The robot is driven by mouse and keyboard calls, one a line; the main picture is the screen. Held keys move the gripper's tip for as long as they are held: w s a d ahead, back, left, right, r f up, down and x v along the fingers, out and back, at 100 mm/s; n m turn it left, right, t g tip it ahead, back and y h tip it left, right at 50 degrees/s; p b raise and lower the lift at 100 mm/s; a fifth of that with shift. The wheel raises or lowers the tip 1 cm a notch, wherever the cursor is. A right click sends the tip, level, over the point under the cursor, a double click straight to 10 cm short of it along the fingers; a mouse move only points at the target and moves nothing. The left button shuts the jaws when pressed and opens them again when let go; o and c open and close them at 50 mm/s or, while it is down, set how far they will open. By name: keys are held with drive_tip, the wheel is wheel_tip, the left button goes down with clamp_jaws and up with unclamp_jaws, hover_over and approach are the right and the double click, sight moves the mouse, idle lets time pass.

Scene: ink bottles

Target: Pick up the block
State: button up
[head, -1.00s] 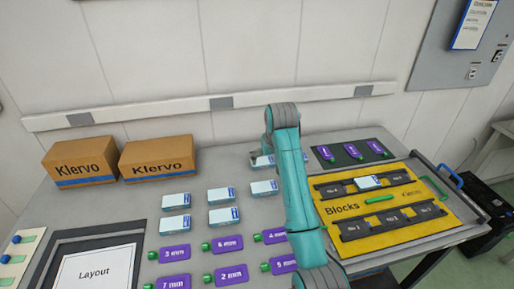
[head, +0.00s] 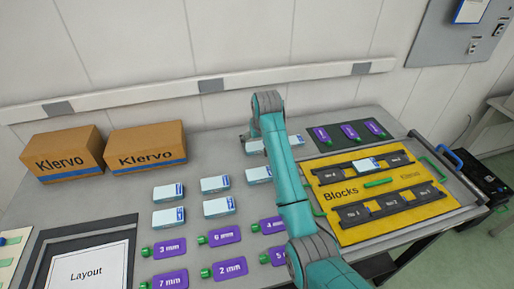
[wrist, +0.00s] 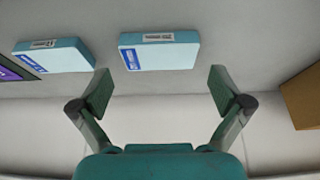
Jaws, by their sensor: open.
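Several small white-and-blue blocks stand on the grey table, among them a front-left block (head: 168,218), a middle block (head: 215,184) and a right block (head: 257,174). Another block (head: 256,147) is partly hidden by my arm. One more block (head: 367,165) sits in the upper black rack of the yellow Blocks board (head: 330,205). In the wrist view, my gripper (wrist: 162,92) is open and empty. A block (wrist: 158,52) lies just beyond its fingertips, between their lines and apart from them. A second block (wrist: 55,56) lies to the left. In the head view my arm mostly hides the gripper.
Two Klervo cartons (head: 62,155) (head: 146,148) stand at the back left against the wall. Purple labelled tags (head: 220,236) lie in front of the blocks. A Layout sheet (head: 92,268) is at front left. In the wrist view a carton (wrist: 302,97) is at the right edge.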

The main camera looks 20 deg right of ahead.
sight(257, 145)
drive_tip(key=shift+x, duration=1.9)
drive_tip(key=shift+w+r, duration=0.1)
drive_tip(key=shift+w, duration=0.05)
drive_tip(key=c, duration=0.8)
drive_tip(key=shift+c, duration=0.2)
